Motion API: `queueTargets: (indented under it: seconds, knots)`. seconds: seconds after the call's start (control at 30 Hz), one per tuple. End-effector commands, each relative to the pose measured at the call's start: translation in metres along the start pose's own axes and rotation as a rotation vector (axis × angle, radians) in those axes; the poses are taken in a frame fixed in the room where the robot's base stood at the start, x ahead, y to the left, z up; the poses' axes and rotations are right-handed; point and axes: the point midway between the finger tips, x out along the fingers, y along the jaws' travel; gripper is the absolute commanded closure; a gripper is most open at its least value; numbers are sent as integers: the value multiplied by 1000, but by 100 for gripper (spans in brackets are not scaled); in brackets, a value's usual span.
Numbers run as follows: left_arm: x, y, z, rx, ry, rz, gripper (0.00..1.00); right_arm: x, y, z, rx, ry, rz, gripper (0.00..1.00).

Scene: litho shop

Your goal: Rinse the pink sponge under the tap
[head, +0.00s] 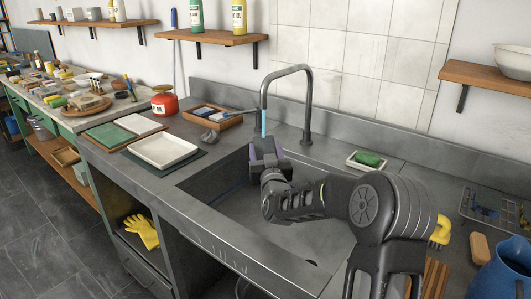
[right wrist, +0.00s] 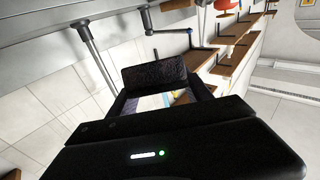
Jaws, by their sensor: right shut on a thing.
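My right gripper (head: 266,152) is over the sink (head: 220,206), under the tap (head: 309,100). It is shut on a dark, speckled, sponge-like block (right wrist: 155,72), which spans the gap between its fingers in the right wrist view. No pink shows on this block, so I cannot tell whether it is the pink sponge. A light blue stream (head: 263,122) hangs from the tap's mouth and ends at or just behind the gripper. Whether it touches the block is hard to tell. My left gripper is not in view.
A green sponge (head: 368,158) lies on a small dish right of the sink. A white tray (head: 162,160) and a wooden tray (head: 228,122) stand left of it. A blue jug (head: 508,272) and a wire rack (head: 490,210) are at the right. The sink's left part is clear.

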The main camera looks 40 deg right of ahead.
Motion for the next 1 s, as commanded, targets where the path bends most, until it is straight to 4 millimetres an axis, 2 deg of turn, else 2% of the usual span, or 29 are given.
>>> queueTargets:
  seconds: [0.37,0.7,1.0]
  knots:
    - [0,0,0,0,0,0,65,0,0,0,0,0,0,79]
    - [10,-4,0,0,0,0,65,-1,11,1,0,0,1,79]
    - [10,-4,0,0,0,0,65,0,12,0,0,1,1,79]
